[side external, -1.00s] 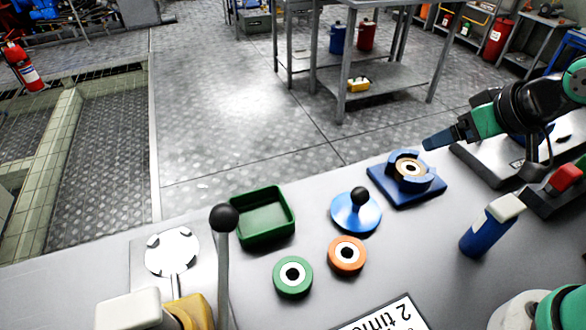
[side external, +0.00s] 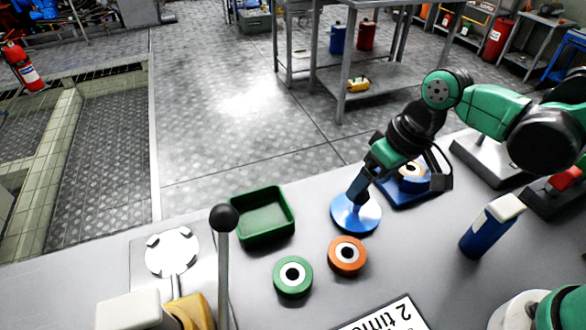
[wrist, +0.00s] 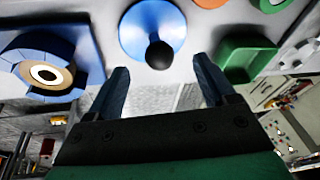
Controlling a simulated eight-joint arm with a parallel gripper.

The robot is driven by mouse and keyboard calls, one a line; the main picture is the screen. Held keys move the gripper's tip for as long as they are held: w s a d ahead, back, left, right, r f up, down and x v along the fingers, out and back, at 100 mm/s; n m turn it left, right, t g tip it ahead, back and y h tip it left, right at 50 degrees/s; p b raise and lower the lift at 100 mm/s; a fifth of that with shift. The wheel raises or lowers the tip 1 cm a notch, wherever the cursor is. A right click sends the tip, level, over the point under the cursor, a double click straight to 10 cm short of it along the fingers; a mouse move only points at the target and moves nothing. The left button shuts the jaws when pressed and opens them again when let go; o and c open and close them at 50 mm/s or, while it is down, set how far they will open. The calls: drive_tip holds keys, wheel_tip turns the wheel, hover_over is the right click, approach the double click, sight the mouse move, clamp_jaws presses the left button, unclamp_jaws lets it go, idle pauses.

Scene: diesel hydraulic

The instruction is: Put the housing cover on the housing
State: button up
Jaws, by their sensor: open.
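The housing cover (side external: 357,219) is a blue disc with a black ball knob, lying on the bench in the middle. It also shows in the wrist view (wrist: 146,22), its knob between and beyond my open fingertips. My gripper (side external: 358,194) is over the cover, pointing down, and hides the knob in the side view; its fingers (wrist: 160,82) are spread and empty. The blue housing (side external: 402,199) on its square base is right of the cover, partly hidden behind my gripper. In the wrist view the housing (wrist: 88,50) holds a ring with a pale centre.
An orange ring (side external: 347,269) and a green ring (side external: 293,291) lie in front of the cover. A green tray (side external: 264,239) stands to the left. A black-knobbed lever (side external: 223,218) rises at the front left. A blue bottle with a white cap (side external: 481,236) stands right.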

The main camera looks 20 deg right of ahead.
sight(358, 202)
drive_tip(key=shift+x, duration=2.35)
clamp_jaws()
